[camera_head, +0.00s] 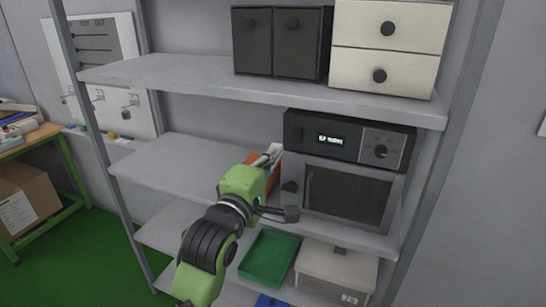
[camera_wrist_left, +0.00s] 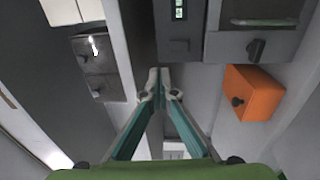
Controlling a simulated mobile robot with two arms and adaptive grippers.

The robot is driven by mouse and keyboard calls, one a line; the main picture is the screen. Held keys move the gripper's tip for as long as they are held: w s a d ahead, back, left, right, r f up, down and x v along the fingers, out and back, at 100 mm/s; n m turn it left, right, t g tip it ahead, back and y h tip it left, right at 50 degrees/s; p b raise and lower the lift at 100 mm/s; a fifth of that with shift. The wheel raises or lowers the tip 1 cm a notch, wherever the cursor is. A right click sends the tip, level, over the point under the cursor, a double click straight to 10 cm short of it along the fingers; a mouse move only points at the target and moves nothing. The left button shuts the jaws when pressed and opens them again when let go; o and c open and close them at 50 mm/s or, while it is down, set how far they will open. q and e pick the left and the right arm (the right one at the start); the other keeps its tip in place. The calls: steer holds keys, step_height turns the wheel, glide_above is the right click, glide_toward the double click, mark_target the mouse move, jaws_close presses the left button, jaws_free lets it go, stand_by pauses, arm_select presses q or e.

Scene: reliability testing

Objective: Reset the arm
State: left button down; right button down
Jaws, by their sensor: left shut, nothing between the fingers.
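My left arm, green and black, reaches up from the bottom of the head view to the middle shelf. Its gripper (camera_head: 272,154) is shut and empty, in front of the shelf near the left side of a dark-topped device (camera_head: 348,195) with a lit display. In the left wrist view the closed fingertips (camera_wrist_left: 160,84) meet with nothing between them. An orange box (camera_wrist_left: 258,92) with a dark knob shows there to the right of the fingers. In the head view this box (camera_head: 257,159) is mostly hidden behind my gripper. My right gripper is not in view.
Two dark boxes (camera_head: 278,42) and white drawers (camera_head: 387,48) stand on the upper shelf (camera_head: 190,82). A green tray (camera_head: 268,258) and a pale lidded bin (camera_head: 335,273) sit below. The middle shelf's left part (camera_head: 170,160) is clear. A workbench stands far left.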

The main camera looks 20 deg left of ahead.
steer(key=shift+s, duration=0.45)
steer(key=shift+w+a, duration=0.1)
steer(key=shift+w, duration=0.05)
